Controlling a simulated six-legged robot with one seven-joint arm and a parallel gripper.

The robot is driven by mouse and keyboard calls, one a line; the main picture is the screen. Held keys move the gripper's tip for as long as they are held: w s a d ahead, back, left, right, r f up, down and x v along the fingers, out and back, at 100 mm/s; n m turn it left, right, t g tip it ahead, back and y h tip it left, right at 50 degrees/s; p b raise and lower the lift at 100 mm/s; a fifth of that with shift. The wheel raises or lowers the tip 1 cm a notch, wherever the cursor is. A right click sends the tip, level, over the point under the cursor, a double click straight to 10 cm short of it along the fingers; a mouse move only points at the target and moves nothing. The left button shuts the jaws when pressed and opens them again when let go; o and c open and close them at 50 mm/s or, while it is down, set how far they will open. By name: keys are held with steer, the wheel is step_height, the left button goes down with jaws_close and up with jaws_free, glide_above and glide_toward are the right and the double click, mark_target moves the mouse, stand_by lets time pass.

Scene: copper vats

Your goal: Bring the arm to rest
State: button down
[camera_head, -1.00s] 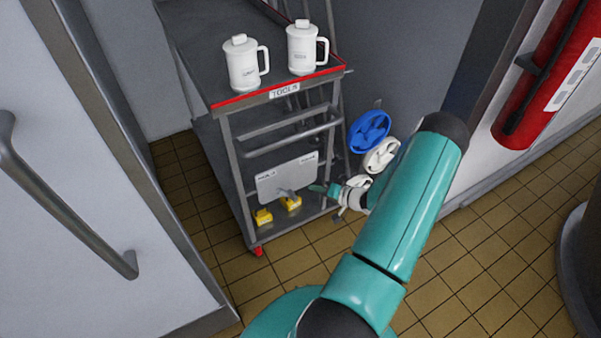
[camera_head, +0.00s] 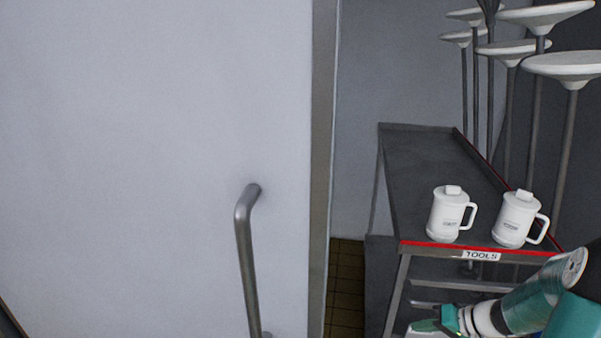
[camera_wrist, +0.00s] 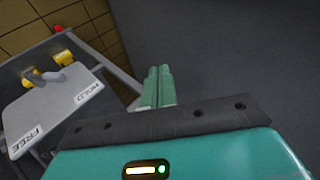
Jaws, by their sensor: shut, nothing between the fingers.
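My gripper (camera_wrist: 158,87) shows in the wrist view with its two green fingers together and nothing between them. In the head view my gripper (camera_head: 424,326) is at the bottom right, in front of the lower part of the tool cart (camera_head: 402,285). My arm reaches in from the lower right corner. In the wrist view, a grey plate (camera_wrist: 58,108) marked HOLD and FREE, with a grey lever, is to the left of the fingers, apart from them.
Two white lidded mugs (camera_head: 451,214) (camera_head: 517,219) stand on the cart's top. White discs on poles (camera_head: 567,66) rise behind it at right. A pale door with a metal handle (camera_head: 247,262) fills the left. Yellow blocks (camera_wrist: 64,57) sit by the plate.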

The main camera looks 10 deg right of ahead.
steer(key=s+a+r+n+h, duration=0.1)
steer(key=s+a+r+h, duration=0.3)
steer(key=s+a+r, duration=0.4)
steer(key=s+a+r+n+h, duration=0.1)
steer(key=s+a+r+h, duration=0.2)
steer(key=s+a+r, duration=0.5)
steer(key=a+r, duration=0.3)
steer(key=r, duration=0.4)
steer(key=shift+a+n+h, duration=0.4)
steer(key=shift+s+a, duration=0.1)
steer(key=shift+a, duration=0.05)
